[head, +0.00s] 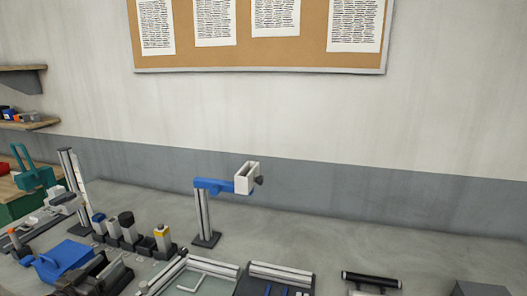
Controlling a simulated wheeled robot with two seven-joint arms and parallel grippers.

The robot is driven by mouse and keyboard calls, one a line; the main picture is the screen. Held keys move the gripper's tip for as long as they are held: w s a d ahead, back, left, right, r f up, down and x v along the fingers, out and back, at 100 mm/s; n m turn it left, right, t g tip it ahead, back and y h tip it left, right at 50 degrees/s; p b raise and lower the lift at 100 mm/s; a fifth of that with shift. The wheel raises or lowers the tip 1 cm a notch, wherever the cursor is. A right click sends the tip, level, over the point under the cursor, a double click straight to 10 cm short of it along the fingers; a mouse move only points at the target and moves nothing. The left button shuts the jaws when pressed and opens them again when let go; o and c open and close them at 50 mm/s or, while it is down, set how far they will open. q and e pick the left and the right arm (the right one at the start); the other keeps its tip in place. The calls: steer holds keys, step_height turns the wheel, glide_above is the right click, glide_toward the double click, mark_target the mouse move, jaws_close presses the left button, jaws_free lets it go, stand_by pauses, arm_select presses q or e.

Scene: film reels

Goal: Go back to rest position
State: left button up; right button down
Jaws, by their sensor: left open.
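My left gripper (104,272) shows low at the left edge of the workbench in the head view, dark and partly cut off by the bottom of the picture. It is open, and nothing shows between its fingers. It is close to a blue box-like object (62,258); I cannot tell if they touch. My right gripper does not show. No film reel can be made out.
A grey post with a blue arm and white bracket (247,178) stands mid-bench. Several small blocks (128,228) stand left of it. Metal-railed trays (280,275) and a black bar (371,279) lie in front. The back right bench is clear.

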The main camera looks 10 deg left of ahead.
arm_select(q)
steer(key=s+d+f+n+g+y, duration=0.1)
steer(key=s+d+f+g, duration=0.2)
steer(key=s+d+f, duration=0.4)
steer(key=s+d+f+g+y, duration=0.2)
steer(key=s+d+f+g, duration=0.15)
steer(key=f, duration=0.45)
steer(key=s+d+f+m+g+h, duration=0.3)
steer(key=s+d+g, duration=0.4)
steer(key=s+d, duration=1)
step_height(320, 180, down, 33)
steer(key=d+g+b, duration=0.1)
steer(key=g+b, duration=0.1)
steer(key=b, duration=0.4)
steer(key=s+a+f+b, duration=0.2)
steer(key=s+f+b, duration=0.2)
steer(key=s+f, duration=1.1)
step_height(320, 180, down, 4)
steer(key=shift+s+a+f+g+y, duration=0.15)
steer(key=shift+s+a+g+y, duration=0.05)
steer(key=shift+s+g+y, duration=0.2)
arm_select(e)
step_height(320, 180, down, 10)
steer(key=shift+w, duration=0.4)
